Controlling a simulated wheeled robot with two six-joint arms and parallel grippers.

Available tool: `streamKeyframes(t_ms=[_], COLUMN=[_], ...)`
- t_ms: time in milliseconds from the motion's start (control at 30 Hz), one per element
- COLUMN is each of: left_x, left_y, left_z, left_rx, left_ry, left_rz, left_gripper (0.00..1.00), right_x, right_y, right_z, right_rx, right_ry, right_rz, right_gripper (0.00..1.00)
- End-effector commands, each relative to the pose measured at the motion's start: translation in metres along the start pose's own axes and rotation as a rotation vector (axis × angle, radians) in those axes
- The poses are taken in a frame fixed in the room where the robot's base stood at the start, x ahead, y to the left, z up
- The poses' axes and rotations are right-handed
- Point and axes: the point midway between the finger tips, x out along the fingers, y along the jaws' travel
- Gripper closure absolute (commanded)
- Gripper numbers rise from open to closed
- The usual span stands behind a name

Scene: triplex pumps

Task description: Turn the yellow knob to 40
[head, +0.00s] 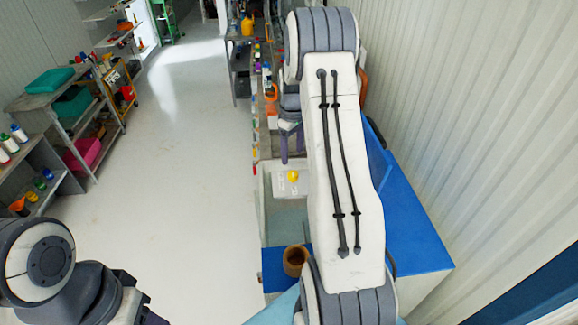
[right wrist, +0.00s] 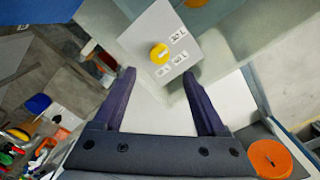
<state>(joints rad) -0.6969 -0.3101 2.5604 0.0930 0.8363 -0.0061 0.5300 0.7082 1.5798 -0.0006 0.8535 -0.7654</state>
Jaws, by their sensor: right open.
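The yellow knob (head: 292,176) sits on a pale grey panel (head: 279,188) ahead of my right arm. In the right wrist view the yellow knob (right wrist: 159,54) is round, with a small white mark on its lower edge. Several small white labels lie around it, too small to read surely. My right gripper (head: 291,146) is open and empty, pointing at the panel. In the right wrist view its two purple fingers (right wrist: 160,73) stand either side of the knob's line, apparently apart from it. Only a dark edge of my left gripper (head: 152,318) shows at the bottom.
A blue surface (head: 415,235) lies right of my right arm, beside a white corrugated wall (head: 460,120). A brown pot (head: 295,260) stands nearer me. Shelves with bottles and boxes (head: 50,80) line the left. The pale floor (head: 185,170) between is clear.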

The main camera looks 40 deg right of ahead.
Motion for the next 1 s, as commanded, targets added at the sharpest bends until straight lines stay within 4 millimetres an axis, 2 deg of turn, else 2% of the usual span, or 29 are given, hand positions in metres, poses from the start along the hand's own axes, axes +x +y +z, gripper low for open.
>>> streamKeyframes(t_ms=[100, 400, 600, 867, 1000], left_x=[-0.013, -0.033, -0.036, -0.035, -0.035], left_y=[0.001, 0.002, 0.003, 0.003, 0.003], left_z=[-0.001, -0.002, -0.002, -0.002, -0.002], left_rx=[0.002, 0.002, 0.001, 0.001, 0.001], left_ry=[0.000, 0.000, 0.000, 0.000, 0.000], left_rz=[0.000, 0.000, 0.000, 0.000, 0.000], left_gripper=[0.50, 0.50, 0.50, 0.50, 0.50], right_x=[0.021, 0.071, 0.085, 0.087, 0.086], right_y=[0.000, -0.001, -0.002, -0.002, -0.002], right_z=[0.003, 0.001, 0.000, -0.001, -0.001], right_rx=[0.004, 0.003, 0.001, 0.000, 0.000], right_ry=[-0.006, -0.003, 0.000, 0.001, 0.001], right_rz=[-0.006, -0.003, -0.001, 0.000, 0.000], right_gripper=[0.26, 0.26, 0.26, 0.26, 0.79])
